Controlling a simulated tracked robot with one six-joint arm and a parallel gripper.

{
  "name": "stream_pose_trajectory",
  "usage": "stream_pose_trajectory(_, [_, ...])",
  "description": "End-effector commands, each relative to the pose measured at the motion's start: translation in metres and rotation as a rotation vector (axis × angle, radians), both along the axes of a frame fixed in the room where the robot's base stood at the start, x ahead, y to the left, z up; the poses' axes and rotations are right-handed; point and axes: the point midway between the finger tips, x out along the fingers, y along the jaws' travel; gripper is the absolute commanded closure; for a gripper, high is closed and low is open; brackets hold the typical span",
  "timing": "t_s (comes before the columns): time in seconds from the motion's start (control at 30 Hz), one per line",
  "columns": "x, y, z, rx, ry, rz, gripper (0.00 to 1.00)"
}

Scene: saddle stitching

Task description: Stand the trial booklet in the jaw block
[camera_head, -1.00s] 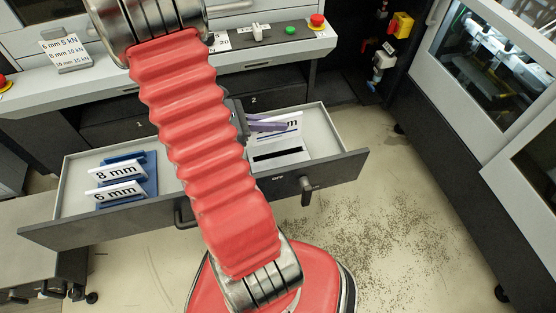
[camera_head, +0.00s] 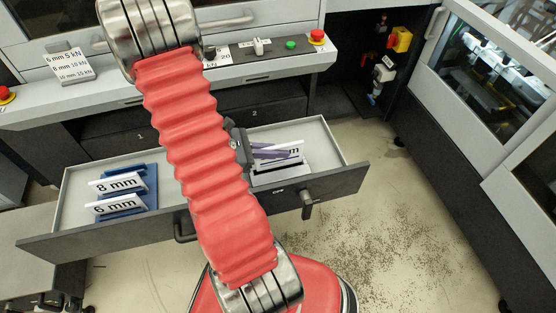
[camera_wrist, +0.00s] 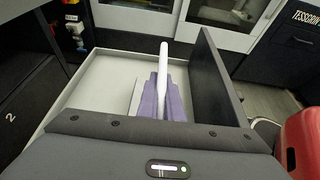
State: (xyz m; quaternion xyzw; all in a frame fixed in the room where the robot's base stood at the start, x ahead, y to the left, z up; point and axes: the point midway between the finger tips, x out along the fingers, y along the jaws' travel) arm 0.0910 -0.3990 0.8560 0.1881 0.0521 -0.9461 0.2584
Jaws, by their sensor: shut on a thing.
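My gripper (camera_head: 270,153) has purple fingers and is shut on the white trial booklet (camera_head: 293,148), whose printed "m" partly shows in the head view. In the wrist view the fingers (camera_wrist: 163,98) clasp the booklet (camera_wrist: 163,60), which looks upright and edge-on. The pale jaw block (camera_head: 280,177) with a dark slot is in the right part of the open drawer, just below the booklet. The booklet and fingers hide part of the slot. I cannot tell whether the booklet's lower edge is in the slot.
The grey drawer (camera_head: 335,183) is pulled out, with a dark front. Its left part holds a blue stand (camera_head: 150,185) with white cards marked 8 mm (camera_head: 117,184) and 6 mm (camera_head: 114,205). A console with buttons lies behind. Free drawer floor shows around the jaw block.

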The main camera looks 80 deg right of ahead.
Motion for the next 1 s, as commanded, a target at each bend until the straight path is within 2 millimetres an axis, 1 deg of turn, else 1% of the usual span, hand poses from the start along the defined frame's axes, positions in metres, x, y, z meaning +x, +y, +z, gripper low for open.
stream_pose_trajectory(0.43, [0.001,0.0,-0.005,-0.001,0.0,0.002,1.0])
stream_pose_trajectory(0.8, [0.001,0.0,-0.041,0.0,0.0,0.001,1.0])
stream_pose_trajectory(1.0, [0.001,0.0,-0.044,-0.001,0.0,0.002,1.0])
